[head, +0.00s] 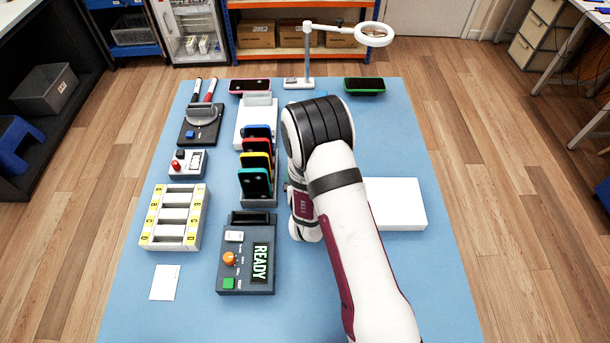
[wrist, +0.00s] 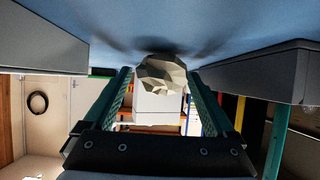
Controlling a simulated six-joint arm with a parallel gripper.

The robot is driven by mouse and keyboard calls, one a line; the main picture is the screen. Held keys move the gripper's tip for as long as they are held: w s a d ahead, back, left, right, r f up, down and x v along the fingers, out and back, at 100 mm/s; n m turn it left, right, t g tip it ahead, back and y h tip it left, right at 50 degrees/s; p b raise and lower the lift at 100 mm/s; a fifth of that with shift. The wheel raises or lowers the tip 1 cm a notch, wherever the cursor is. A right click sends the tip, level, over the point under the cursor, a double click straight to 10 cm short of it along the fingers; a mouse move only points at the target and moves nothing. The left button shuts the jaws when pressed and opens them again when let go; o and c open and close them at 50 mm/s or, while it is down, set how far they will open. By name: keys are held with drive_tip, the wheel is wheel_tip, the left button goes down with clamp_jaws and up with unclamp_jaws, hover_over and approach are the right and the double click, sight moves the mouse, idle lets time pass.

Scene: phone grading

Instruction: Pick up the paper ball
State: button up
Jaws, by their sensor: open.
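The paper ball (wrist: 163,73) is a crumpled, faceted, off-white lump in the wrist view, which looks upside down. It sits against the blue mat (wrist: 165,22), between the two teal fingertips of my gripper (wrist: 159,78). The jaws are open, with a finger on either side of the ball. A small gap seems to show on each side; I cannot tell whether either finger touches it. In the head view my arm hides both the ball and the gripper.
A phone rack (head: 258,203) and a READY tester (head: 246,276) stand left of my arm; a white box (head: 398,205) lies right. In the wrist view, grey blocks (wrist: 265,70) (wrist: 40,42) flank the gripper. A ring lamp (head: 374,34) stands behind. The front right mat is clear.

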drive_tip(key=c, duration=1.4)
